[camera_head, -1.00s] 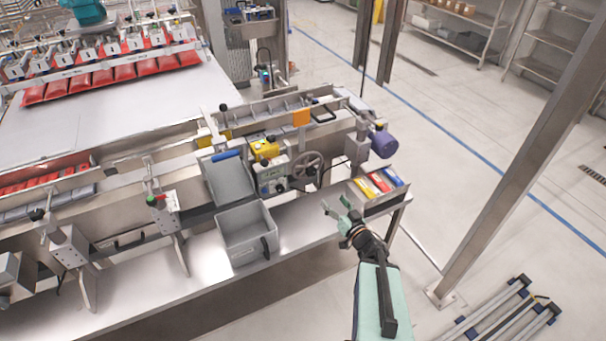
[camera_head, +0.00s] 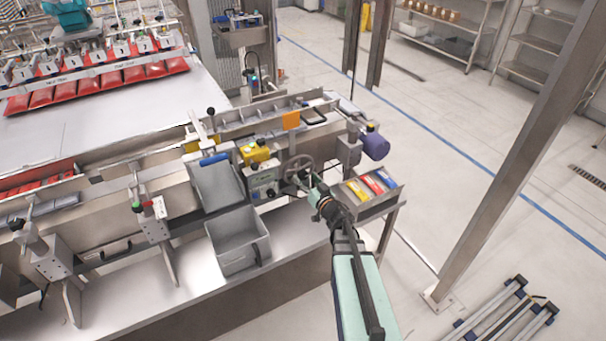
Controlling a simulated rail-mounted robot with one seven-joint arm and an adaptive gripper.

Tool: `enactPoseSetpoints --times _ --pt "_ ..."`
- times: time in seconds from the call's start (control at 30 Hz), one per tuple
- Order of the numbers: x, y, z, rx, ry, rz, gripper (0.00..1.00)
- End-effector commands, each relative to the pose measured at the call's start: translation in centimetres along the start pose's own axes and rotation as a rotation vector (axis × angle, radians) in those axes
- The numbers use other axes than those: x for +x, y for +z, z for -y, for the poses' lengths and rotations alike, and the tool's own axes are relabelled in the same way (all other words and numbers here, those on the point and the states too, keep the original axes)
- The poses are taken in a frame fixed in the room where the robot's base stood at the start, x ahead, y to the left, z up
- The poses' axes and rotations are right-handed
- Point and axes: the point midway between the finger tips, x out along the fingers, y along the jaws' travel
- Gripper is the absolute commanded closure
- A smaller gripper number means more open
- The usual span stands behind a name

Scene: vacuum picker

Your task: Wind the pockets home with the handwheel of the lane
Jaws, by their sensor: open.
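The handwheel (camera_head: 299,165) is a dark spoked wheel on the front of the lane (camera_head: 262,120), right of a small control box (camera_head: 263,183). My gripper (camera_head: 306,180) is at the lower right of the handwheel, its fingers overlapping the rim in the picture. It is open. I cannot tell whether the fingers touch the wheel. The lane's pockets show as a divided channel (camera_head: 268,113) along the top, with an orange plate (camera_head: 291,121) near its right part.
A purple motor (camera_head: 376,146) sticks out at the lane's right end. A tray of coloured packs (camera_head: 368,190) sits right of my gripper. A steel post (camera_head: 505,150) rises at the right.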

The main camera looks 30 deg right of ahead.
Motion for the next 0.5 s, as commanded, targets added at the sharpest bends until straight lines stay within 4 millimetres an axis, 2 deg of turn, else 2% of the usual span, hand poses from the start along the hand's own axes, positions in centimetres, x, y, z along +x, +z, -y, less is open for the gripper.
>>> enactPoseSetpoints --times 0.03,0.2,0.5 --pt "1.0 -0.1 -0.1 -0.001 -0.002 0.0 0.3" --pt "2.3 -0.1 -0.1 0.001 0.0 -0.001 0.3" --pt "2.7 0.0 0.0 0.001 0.0 -0.001 0.3"
